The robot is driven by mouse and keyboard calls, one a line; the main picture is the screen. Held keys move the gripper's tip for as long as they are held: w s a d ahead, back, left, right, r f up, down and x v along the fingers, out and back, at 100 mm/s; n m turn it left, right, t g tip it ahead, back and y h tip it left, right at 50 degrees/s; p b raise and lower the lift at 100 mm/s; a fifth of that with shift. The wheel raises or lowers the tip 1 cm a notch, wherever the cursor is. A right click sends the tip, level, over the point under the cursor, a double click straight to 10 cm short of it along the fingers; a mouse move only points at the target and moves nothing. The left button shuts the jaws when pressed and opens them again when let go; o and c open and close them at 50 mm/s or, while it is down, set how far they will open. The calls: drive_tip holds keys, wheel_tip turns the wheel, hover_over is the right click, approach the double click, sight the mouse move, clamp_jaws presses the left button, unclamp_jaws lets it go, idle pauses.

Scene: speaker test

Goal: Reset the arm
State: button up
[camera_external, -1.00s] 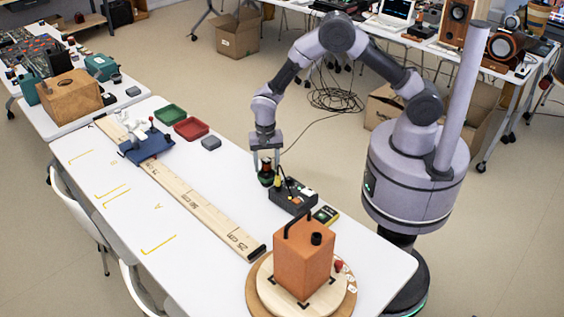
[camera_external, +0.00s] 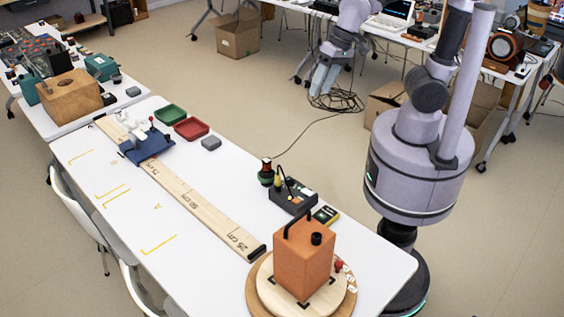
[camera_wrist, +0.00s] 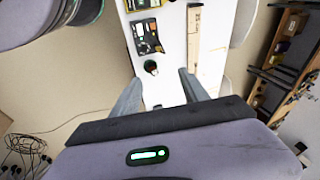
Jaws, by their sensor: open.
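My gripper (camera_external: 325,78) is raised clear of the table, over the floor beyond its far edge. It is open and empty. In the wrist view the two fingers of my gripper (camera_wrist: 157,88) are spread apart, with the white table (camera_wrist: 165,90) seen below between them. That table (camera_external: 205,245) also shows in the external view, with nothing of my arm on it.
An orange speaker box (camera_external: 303,258) sits on a round wooden turntable (camera_external: 262,305). A wooden ruler board (camera_external: 205,207) runs along the table. Red (camera_external: 191,128) and green trays (camera_external: 170,114) lie farther back. Loose cable (camera_external: 337,101) lies on the floor.

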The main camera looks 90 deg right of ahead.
drive_tip(key=s+a+r+n+t, duration=0.1)
drive_tip(key=s+a+n, duration=0.1)
drive_tip(key=s, duration=0.6)
drive_tip(key=shift+s+a+r+n+t+y, duration=0.15)
drive_tip(key=shift+s+n+t+y, duration=0.25)
drive_tip(key=shift+n, duration=0.5)
wheel_tip(320, 180, down, 4)
drive_tip(key=b, duration=0.4)
